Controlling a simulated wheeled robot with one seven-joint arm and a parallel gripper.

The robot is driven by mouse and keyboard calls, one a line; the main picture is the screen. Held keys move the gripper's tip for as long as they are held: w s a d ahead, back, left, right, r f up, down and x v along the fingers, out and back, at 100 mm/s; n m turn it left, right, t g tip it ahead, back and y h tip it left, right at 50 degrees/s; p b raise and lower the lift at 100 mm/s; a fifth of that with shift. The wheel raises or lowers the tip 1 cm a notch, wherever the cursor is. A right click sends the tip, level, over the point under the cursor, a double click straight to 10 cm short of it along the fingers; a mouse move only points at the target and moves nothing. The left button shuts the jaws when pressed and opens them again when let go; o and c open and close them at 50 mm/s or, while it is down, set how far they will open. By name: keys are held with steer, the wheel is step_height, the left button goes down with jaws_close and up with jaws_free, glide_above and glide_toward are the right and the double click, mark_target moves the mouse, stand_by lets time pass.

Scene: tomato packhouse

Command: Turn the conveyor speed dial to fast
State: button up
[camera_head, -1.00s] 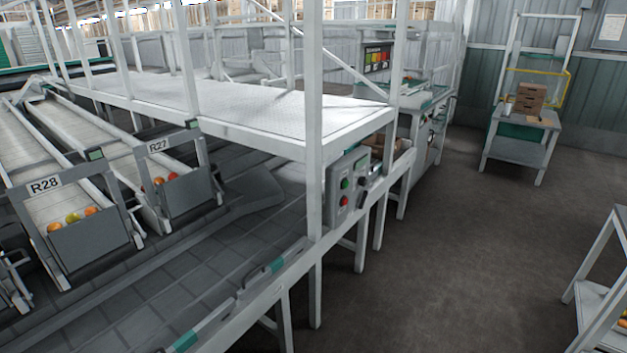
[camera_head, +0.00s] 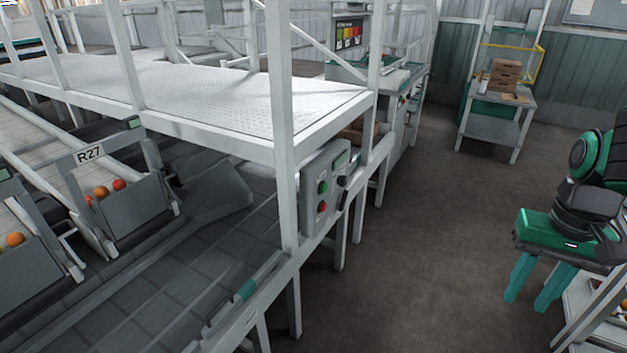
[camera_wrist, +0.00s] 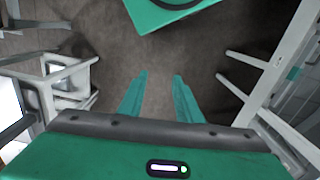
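The grey control box (camera_head: 325,190) is fixed to the white conveyor frame near the centre of the head view. Its face carries a green button, a red button and a small display. A dark knob (camera_head: 343,182), probably the speed dial, sits at the right of the face; its pointer and markings are too small to read. My gripper (camera_head: 527,304) hangs at the right, well apart from the box, with its green fingers pointing down. The fingers stand apart with nothing between them in the wrist view (camera_wrist: 160,76). The box is not recognisable in the wrist view.
The conveyor frame's long rail (camera_head: 258,300) runs below the box. Open grey floor (camera_head: 420,220) lies between the box and my gripper. A small table (camera_head: 497,122) with cardboard boxes stands at the back. A white rack (camera_head: 590,315) is at the lower right, close to my gripper.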

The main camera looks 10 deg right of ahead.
steer(key=shift+w+d, duration=0.3)
steer(key=o, duration=0.4)
steer(key=shift+o, duration=0.5)
steer(key=w+n, duration=0.3)
steer(key=w, duration=0.6)
steer(key=shift+w+t, duration=0.25)
steer(key=shift+t, duration=0.05)
steer(key=n+t+y, duration=1)
steer(key=n+y, duration=0.2)
steer(key=y, duration=0.2)
glide_toward(346, 182)
steer(key=x, duration=0.8)
steer(key=shift+w+a, duration=0.15)
steer(key=shift+a, duration=0.25)
